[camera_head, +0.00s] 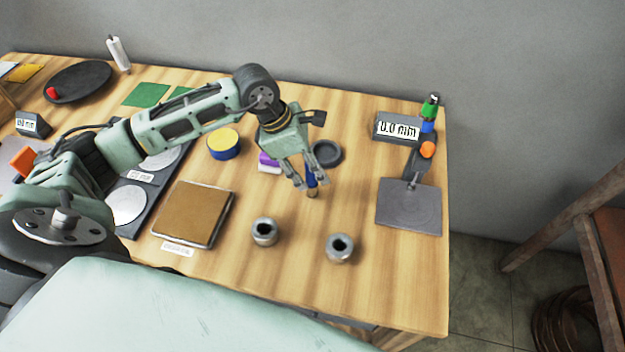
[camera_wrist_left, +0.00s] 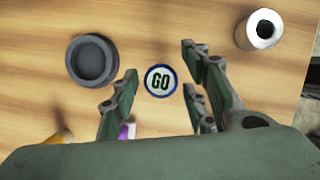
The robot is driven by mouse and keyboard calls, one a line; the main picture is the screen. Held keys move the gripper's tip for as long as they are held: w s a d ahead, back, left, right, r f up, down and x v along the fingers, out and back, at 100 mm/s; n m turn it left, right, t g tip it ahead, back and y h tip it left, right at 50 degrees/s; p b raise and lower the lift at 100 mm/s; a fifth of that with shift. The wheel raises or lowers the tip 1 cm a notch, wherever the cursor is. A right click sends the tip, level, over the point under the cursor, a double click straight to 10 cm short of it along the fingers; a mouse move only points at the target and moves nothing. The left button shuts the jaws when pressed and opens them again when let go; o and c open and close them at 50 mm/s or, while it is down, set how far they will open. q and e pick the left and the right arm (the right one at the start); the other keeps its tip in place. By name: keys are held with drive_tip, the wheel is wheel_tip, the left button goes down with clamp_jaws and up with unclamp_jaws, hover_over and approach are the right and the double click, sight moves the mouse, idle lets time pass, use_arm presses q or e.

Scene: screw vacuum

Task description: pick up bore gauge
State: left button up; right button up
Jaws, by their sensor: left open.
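A slim upright gauge (camera_head: 312,182) with a blue upper part and a metallic lower end stands on the wooden table; I take it for the bore gauge. In the left wrist view its round top (camera_wrist_left: 161,80) has a blue rim and a white face marked GO. My left gripper (camera_head: 309,177) points down over it, open, with one finger on each side. In the left wrist view, gaps show between the gauge and both fingers (camera_wrist_left: 158,95). The gauge is partly hidden by the fingers in the head view. My right gripper is not in view.
Two steel rings (camera_head: 265,232) (camera_head: 340,248) stand in front of the gauge. A dark round dish (camera_head: 327,153) is just behind it, and a purple and white block (camera_head: 268,162) is at its left. A 0.0 mm display stand (camera_head: 408,205) is at the right, near the table edge.

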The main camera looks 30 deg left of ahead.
use_arm(q)
drive_tip(key=shift+w+d+f, duration=0.15)
drive_tip(key=shift+f, duration=0.5)
drive_tip(key=c, duration=0.5)
clamp_jaws()
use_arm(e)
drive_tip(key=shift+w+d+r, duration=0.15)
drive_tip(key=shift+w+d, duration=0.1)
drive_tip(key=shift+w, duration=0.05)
use_arm(q)
drive_tip(key=shift+r, duration=0.1)
